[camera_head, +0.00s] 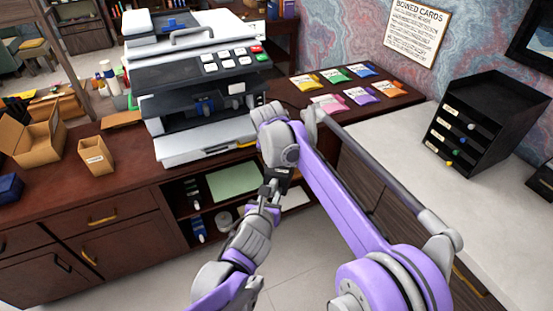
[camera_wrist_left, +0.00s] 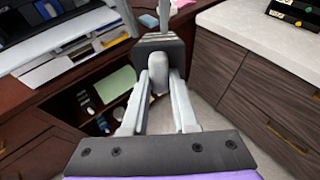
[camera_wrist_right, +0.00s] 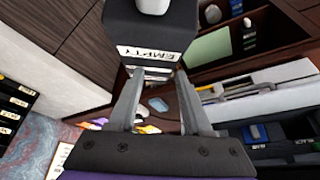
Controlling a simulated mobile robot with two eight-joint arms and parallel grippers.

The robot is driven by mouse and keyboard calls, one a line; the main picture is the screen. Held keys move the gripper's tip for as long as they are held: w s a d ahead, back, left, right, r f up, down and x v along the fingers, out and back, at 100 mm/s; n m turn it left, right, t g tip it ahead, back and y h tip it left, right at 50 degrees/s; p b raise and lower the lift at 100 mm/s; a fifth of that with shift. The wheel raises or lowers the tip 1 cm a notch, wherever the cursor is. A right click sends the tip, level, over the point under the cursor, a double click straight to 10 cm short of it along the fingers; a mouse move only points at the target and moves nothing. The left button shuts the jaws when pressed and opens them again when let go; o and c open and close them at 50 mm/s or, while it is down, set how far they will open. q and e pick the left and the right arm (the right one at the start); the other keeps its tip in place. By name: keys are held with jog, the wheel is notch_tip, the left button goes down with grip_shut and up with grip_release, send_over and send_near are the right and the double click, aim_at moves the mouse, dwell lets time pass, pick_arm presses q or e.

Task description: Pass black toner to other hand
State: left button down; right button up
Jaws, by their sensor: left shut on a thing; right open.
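The black toner (camera_wrist_right: 150,25) is a dark block with a pale label reading "EMPTY" and a light grey knob. My left gripper (camera_head: 267,194) is shut on the toner; in the left wrist view its fingers (camera_wrist_left: 160,80) close around the grey knob (camera_wrist_left: 158,78). In the head view the toner (camera_head: 279,177) is small and partly hidden by the arms. My right gripper (camera_wrist_right: 160,75) is open, its fingertips near the labelled end of the toner; I cannot tell whether they touch it. In the head view its fingers are largely hidden.
A large printer (camera_head: 195,148) stands on the brown desk behind the arms, above open shelves (camera_head: 232,182). Colored packets (camera_head: 333,75) lie to its right. A black drawer rack (camera_head: 490,120) stands on the pale counter (camera_head: 400,150). Open boxes (camera_head: 95,155) stand at left.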

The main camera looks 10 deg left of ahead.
jog(key=shift+d, duration=0.15)
grip_shut()
dwell(0.6)
jog(key=o, duration=1.2)
grip_release()
jog(key=shift+o, duration=0.2)
